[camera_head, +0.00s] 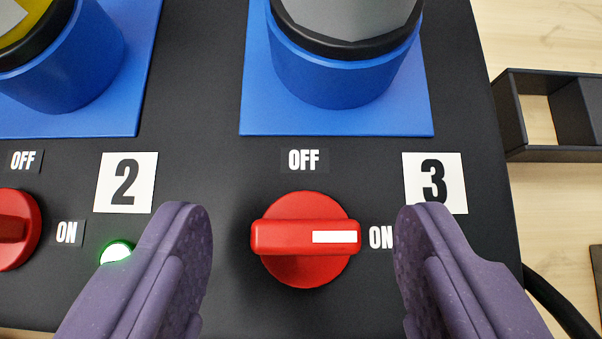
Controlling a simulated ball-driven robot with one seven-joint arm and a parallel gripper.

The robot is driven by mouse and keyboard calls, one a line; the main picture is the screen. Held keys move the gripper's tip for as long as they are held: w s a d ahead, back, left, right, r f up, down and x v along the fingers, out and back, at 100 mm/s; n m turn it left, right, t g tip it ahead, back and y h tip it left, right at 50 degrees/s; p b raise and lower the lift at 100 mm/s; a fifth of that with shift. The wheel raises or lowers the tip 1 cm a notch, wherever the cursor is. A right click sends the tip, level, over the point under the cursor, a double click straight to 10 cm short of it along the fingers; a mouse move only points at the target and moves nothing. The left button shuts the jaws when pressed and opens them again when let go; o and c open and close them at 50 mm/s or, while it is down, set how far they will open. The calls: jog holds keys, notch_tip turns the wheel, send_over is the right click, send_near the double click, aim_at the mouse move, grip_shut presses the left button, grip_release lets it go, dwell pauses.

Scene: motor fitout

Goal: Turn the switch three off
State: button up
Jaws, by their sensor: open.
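The red rotary switch three (290,238) sits on the black panel, beside the label "3" (435,182). Its handle lies horizontal, with the white mark pointing right at the "ON" label (380,238). The "OFF" label (303,160) is just above the knob. My gripper (302,235) is open, with one purple finger to the left of the knob and one to the right. Neither finger appears to touch the knob in this view. The right finger covers part of the "ON" label and of the "3" label's lower edge.
A blue motor housing (335,75) stands above switch three, another (70,65) at upper left. Red switch two (15,230) and a lit green lamp (117,252) are at left. A dark open box (555,154) and a black cable (560,305) lie right of the panel.

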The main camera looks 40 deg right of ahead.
jog(key=shift+w+d+f, duration=0.2)
jog(key=shift+d+f, duration=0.05)
jog(key=shift+f, duration=0.1)
jog(key=c, duration=1)
jog(key=shift+c, duration=0.2)
